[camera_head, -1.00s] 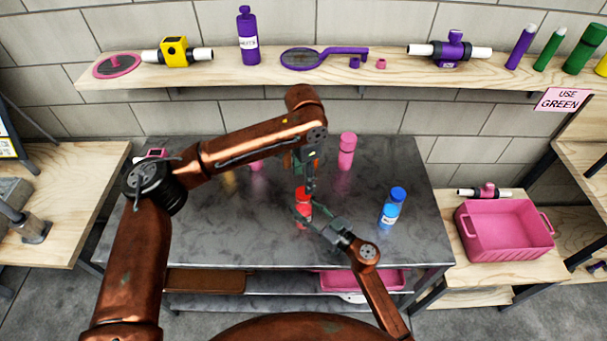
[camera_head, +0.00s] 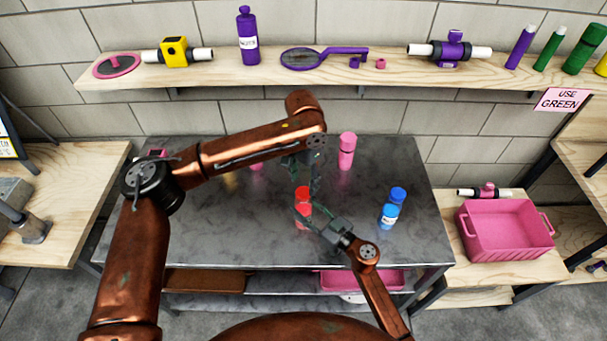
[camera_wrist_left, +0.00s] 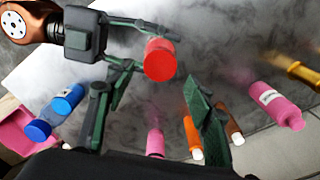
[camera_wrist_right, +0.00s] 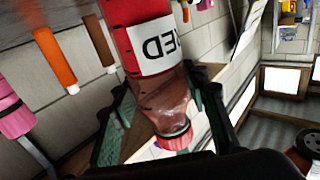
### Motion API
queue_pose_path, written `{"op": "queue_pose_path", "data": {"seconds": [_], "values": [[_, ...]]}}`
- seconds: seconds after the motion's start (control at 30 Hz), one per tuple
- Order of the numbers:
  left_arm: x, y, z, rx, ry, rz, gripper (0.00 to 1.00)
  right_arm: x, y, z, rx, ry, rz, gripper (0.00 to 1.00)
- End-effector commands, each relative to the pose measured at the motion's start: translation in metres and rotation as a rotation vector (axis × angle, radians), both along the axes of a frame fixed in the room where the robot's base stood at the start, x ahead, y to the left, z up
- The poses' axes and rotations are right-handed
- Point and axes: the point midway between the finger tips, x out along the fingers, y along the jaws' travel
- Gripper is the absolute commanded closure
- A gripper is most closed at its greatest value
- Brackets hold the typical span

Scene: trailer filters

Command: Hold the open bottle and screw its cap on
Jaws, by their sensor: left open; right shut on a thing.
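The red bottle (camera_head: 303,213) stands upright on the dark metal table. Its label reads RED in the right wrist view (camera_wrist_right: 150,45). My right gripper (camera_head: 303,211) is shut around the bottle. A red cap (camera_head: 302,191) sits at the bottle's top and shows as a round red disc in the left wrist view (camera_wrist_left: 160,60). The ribbed cap rim also shows in the right wrist view (camera_wrist_right: 176,138). I cannot tell how tight the cap is. My left gripper (camera_head: 309,181) is open and empty, just above the cap and apart from it.
A blue bottle (camera_head: 393,208) stands to the right and a pink bottle (camera_head: 347,150) behind. Orange (camera_wrist_left: 193,135), brown (camera_wrist_left: 233,128) and other pink bottles stand nearby. A wall shelf (camera_head: 388,68) holds several items. A pink crate (camera_head: 505,245) sits on the right bench.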

Motion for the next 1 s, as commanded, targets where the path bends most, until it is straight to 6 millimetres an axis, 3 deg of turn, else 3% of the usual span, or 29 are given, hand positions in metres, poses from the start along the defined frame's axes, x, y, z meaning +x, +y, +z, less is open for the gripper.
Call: {"op": "queue_pose_path", "data": {"seconds": [0.2, 0.4, 0.73, 1.0], "values": [[-0.001, 0.0, -0.033, 0.0, 0.001, -0.001, 0.51, 0.0, 0.0, 0.0, 0.0, 0.0, 0.0, 1.0], [0.0, 0.0, -0.049, 0.0, 0.0, -0.001, 0.51, 0.0, 0.0, 0.0, 0.0, 0.0, 0.0, 1.0], [0.0, 0.0, -0.052, 0.0, 0.0, -0.001, 0.51, 0.0, 0.0, 0.0, 0.0, 0.0, 0.0, 1.0], [0.0, 0.0, -0.051, 0.0, 0.0, -0.001, 0.69, 0.0, 0.0, 0.0, 0.0, 0.0, 0.0, 1.0]]}}
